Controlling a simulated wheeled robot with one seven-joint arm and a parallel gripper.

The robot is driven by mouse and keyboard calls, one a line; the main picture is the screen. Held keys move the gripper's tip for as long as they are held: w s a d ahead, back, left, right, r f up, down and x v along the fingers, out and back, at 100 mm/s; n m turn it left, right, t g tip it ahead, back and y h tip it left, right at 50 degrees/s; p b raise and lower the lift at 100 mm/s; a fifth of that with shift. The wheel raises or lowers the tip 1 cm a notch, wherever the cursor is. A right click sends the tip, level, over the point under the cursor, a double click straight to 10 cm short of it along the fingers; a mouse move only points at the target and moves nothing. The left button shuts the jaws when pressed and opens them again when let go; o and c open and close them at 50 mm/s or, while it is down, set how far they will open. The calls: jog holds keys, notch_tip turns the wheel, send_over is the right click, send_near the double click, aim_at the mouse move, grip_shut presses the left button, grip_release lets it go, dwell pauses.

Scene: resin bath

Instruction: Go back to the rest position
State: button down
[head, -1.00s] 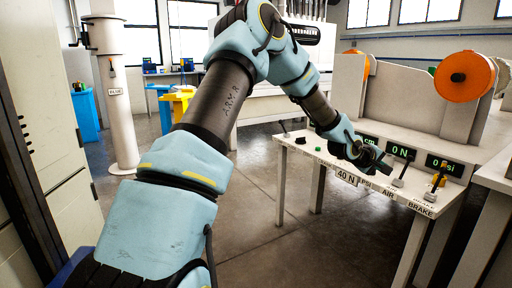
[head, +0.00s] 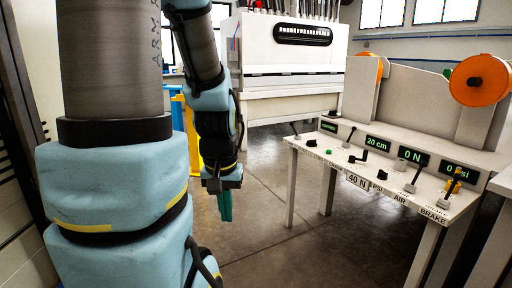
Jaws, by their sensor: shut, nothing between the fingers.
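My gripper (head: 225,206) hangs pointing down in the middle left of the head view, at the end of my folded blue and grey arm. Its fingers are shut with nothing between them. It is over open floor, to the left of the white control bench (head: 320,177) and apart from it.
A white machine (head: 290,58) is at the back. Bare floor (head: 270,235) lies between my arm and the bench.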

notch_tip(320, 180, up, 14)
jog(key=p, duration=1.3)
jog(key=shift+w+r, duration=0.15)
jog(key=shift+r, duration=0.1)
